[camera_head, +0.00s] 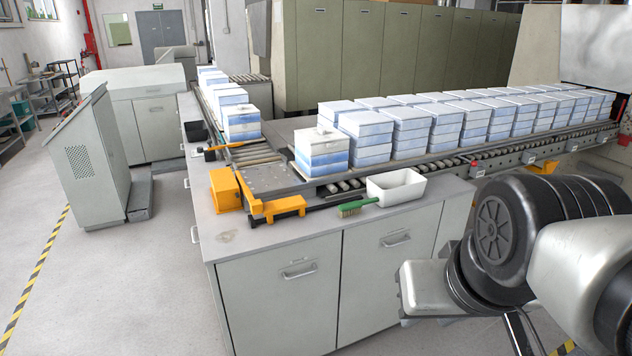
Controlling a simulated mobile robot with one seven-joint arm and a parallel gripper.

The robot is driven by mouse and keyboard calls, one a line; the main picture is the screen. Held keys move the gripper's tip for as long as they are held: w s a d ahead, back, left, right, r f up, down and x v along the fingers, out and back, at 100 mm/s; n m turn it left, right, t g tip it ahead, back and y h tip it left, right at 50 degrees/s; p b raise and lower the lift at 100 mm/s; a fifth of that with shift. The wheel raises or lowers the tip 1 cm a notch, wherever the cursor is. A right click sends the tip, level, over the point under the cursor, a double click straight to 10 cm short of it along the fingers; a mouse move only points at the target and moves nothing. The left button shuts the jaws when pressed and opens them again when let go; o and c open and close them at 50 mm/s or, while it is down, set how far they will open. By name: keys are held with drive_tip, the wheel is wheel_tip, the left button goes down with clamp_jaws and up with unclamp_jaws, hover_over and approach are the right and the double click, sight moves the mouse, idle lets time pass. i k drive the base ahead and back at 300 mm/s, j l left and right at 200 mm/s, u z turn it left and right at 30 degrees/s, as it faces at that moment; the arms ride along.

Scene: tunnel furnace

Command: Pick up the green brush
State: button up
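The green brush (357,204) lies on the grey cabinet top, close to its front edge. Its green handle points right and its brown bristle end points left. It lies just in front of the white open box. My arm reaches in from the right. What looks like part of my gripper (524,334) shows at the bottom edge, low and to the right of the brush and well apart from it. The fingertips are cut off by the frame, so whether it is open or shut does not show.
A white open box (396,187) stands behind the brush. An orange tool (278,208) and an orange block (225,189) lie to the left. Stacks of white-blue blocks (321,152) stand on the roller conveyor (345,184) behind.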

sight(352, 208)
drive_tip(key=i+l+u, duration=0.4)
drive_tip(key=i+l, duration=0.45)
drive_tip(key=i, duration=0.25)
drive_tip(key=i+l+u, duration=0.45)
drive_tip(key=i+l, duration=0.55)
drive_tip(key=l, duration=0.15)
